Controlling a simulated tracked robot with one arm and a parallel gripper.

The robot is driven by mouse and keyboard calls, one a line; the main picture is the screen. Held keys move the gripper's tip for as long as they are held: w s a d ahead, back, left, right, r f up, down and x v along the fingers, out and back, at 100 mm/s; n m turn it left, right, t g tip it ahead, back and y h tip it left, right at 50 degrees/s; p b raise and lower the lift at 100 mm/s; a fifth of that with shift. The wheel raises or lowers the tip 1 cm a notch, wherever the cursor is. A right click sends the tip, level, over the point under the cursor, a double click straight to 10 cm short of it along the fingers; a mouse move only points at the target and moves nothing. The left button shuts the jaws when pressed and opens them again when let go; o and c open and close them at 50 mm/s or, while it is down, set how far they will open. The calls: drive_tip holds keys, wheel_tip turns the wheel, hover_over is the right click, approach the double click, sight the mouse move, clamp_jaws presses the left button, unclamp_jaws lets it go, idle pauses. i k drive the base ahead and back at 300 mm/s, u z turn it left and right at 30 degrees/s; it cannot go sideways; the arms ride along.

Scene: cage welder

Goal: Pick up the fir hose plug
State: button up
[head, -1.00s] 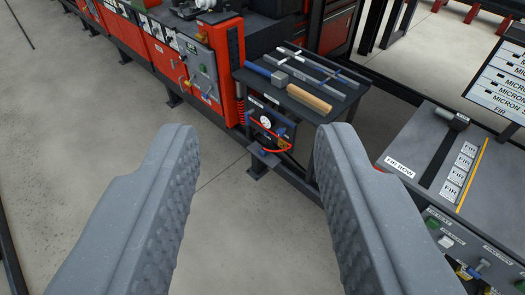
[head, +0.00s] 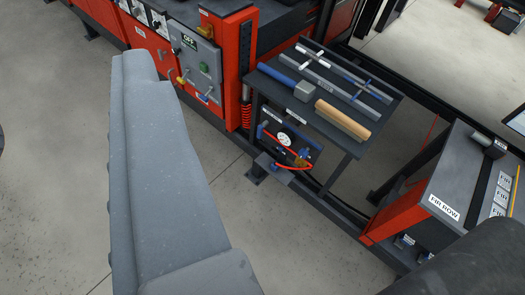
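I cannot tell for sure which part is the fir hose plug. Under the tool shelf, a small dark panel (head: 272,133) carries a round white gauge, blue fittings and a thin red hose (head: 282,166). A small brass-coloured fitting (head: 301,161) sits at the panel's right, by the hose. The panel's label is too small to read. My gripper (head: 318,145) is open and empty. One big grey finger fills the left centre, and a dark rounded part, probably the other finger, shows in the lower right corner. The panel lies beyond the gap, with nothing touching it.
A dark shelf (head: 345,95) above the panel holds a blue-handled hammer (head: 288,82), a wooden-handled tool (head: 343,120) and metal bars. A red cabinet with a grey switch box (head: 195,62) stands left. A "FIR ROW" bench (head: 440,208) stands right. Concrete floor lies clear below.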

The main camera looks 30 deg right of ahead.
sight(273, 166)
drive_tip(key=z, duration=0.3)
drive_tip(key=i, duration=0.85)
drive_tip(key=z, duration=0.65)
